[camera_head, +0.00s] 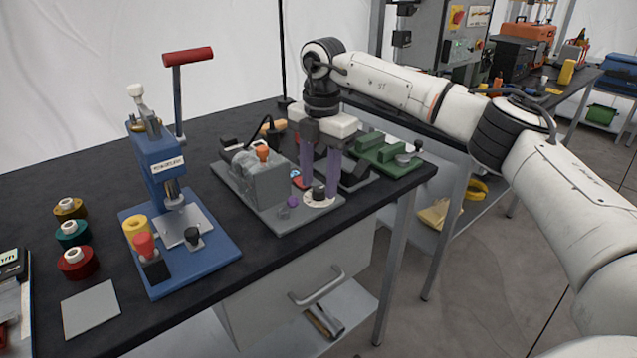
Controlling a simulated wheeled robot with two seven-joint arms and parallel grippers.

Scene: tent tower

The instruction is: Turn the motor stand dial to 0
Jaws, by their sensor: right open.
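The motor stand (262,180) is a grey unit on a grey base plate in the middle of the black table. Its dial (319,193), a dark knob on a pale round plate, sits near the table's front edge. The numbers on it are too small to read. My right gripper (320,184) points down over the dial, with its two purple fingers apart. One finger is behind and left of the knob, the other behind and right. I cannot tell whether they touch the knob. My left gripper is not in view.
A blue press (160,170) with a red-handled lever stands to the left. Several coloured spools (74,232) and a grey plate (90,309) lie at the far left. A green vise-like tool (384,153) is just right of the stand. An orange knob (262,152) rises from the stand.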

